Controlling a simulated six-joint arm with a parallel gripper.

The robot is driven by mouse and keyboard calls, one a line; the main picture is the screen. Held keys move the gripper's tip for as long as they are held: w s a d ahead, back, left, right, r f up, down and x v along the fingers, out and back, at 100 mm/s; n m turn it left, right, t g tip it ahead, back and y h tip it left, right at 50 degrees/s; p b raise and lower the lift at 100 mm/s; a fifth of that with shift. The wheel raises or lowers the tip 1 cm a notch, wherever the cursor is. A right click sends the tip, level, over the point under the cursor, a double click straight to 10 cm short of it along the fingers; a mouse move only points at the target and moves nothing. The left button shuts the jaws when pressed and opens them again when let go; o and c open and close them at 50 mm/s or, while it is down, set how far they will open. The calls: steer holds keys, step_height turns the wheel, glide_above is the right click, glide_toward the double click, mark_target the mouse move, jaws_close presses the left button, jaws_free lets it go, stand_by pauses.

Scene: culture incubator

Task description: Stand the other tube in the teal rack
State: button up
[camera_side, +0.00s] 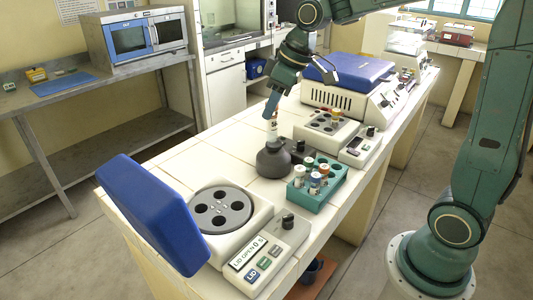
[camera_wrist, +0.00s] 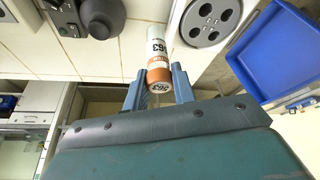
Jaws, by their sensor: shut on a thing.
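My gripper (camera_side: 271,104) is shut on a tube (camera_side: 273,130). In the wrist view the tube (camera_wrist: 157,45) has a white label with dark print and an orange cap. The cap end sits between the two blue fingers (camera_wrist: 158,88). In the side view the tube hangs roughly upright over the dark vortex mixer (camera_side: 272,162); I cannot tell if its lower end touches the mixer. The teal rack (camera_side: 325,197) stands to the right of the mixer, with several capped tubes and some empty holes. Another orange-capped tube (camera_side: 336,117) stands in the white heating block (camera_side: 318,131).
A blue-lidded machine (camera_side: 345,75) stands behind the heating block. Bare bench tiles (camera_side: 225,145) lie left of the mixer.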

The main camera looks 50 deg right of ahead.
steer(key=s+d+f+m, duration=0.2)
steer(key=s+d, duration=0.3)
steer(key=d, duration=0.4)
steer(key=s+d+f+m+h, duration=0.1)
steer(key=s+d+f, duration=0.3)
steer(key=d, duration=0.5)
steer(key=shift+s+d+f+m+t+h, duration=0.3)
steer(key=shift+s+m, duration=0.2)
steer(key=shift+s, duration=0.05)
steer(key=shift+f, duration=0.15)
steer(key=shift+f, duration=2.7)
steer(key=shift+f, duration=0.55)
steer(key=shift+f, duration=0.6)
steer(key=shift+f, duration=0.15)
steer(key=shift+f, duration=1.55)
